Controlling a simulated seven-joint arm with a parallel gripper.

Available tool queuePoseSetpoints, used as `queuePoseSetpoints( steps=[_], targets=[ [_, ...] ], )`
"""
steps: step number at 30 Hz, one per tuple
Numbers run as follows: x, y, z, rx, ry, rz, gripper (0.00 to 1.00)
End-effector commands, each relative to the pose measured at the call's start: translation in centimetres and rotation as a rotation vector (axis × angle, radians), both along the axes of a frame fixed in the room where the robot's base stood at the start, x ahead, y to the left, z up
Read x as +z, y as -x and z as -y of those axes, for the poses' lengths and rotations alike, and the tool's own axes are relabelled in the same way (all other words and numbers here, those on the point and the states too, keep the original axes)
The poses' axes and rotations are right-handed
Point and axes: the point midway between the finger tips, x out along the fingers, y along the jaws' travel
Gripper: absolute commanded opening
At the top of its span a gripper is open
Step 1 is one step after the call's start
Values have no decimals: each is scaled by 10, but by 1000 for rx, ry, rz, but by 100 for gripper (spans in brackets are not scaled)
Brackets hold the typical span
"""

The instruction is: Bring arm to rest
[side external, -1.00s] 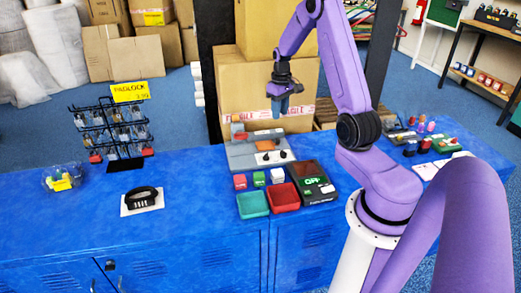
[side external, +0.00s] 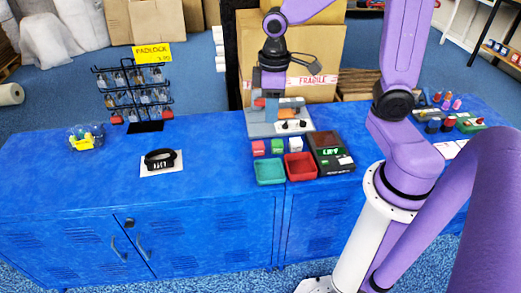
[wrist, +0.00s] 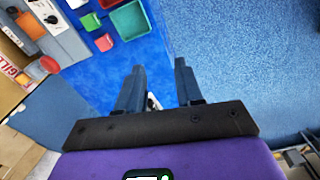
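My gripper (side external: 271,90) points down at the rear of the grey machine in the side view. In the wrist view my gripper (wrist: 159,68) has its two dark fingers apart with a clear gap. Nothing is held between them. A small pale object shows on the far side of the gap, too hidden to name. My upper arm runs out of the top of the side view.
The grey machine (side external: 262,130), red tray (side external: 300,167), green tray (side external: 269,171) and dark display device (side external: 331,150) stand on the blue counter (side external: 90,190). A padlock rack (side external: 130,95) and black strap (side external: 161,159) are left. Cartons (side external: 310,50) stand behind.

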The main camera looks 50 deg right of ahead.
Motion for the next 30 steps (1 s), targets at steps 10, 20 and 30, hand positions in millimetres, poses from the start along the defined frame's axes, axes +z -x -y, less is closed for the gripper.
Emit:
queuePoseSetpoints(
  steps=[10, 20, 30],
  targets=[
    [12, 102, -37, 294, -7, 5, 36],
    [13, 163, -34, 474, -10, 5, 36],
    [13, 169, -33, 490, -10, 4, 36]
  ],
)
